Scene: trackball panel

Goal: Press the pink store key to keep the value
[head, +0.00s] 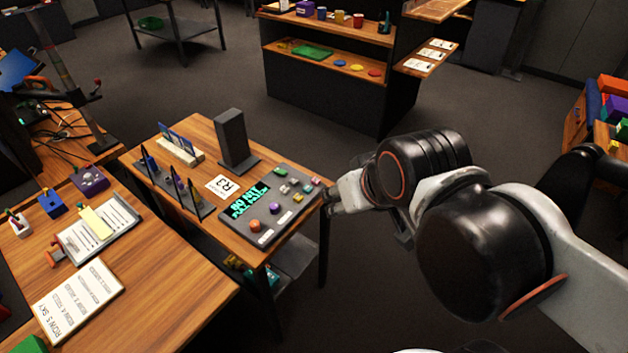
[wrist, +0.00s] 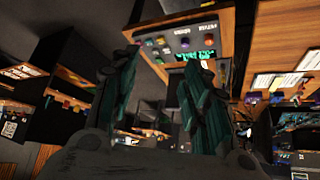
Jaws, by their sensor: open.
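The dark panel (head: 250,241) lies on the wooden table, with a green display, an orange ball (head: 256,226), a purple knob (head: 275,208) and several small coloured keys (head: 307,188) toward its far right end. The keys are too small for me to tell surely which is the pink store key. My gripper (head: 333,204) is just right of the panel's right edge, apart from the keys. In the wrist view my gripper (wrist: 163,58) has its two dark fingers spread with nothing between them. The panel (wrist: 205,29) shows upside down beyond the fingertips.
A dark upright block (head: 232,139) stands behind the panel, and a white R3 card (head: 224,187) lies to its left. Small stands (head: 172,185) are farther left. A second table with a clipboard (head: 120,214) adjoins at left. Open floor lies right of the panel table.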

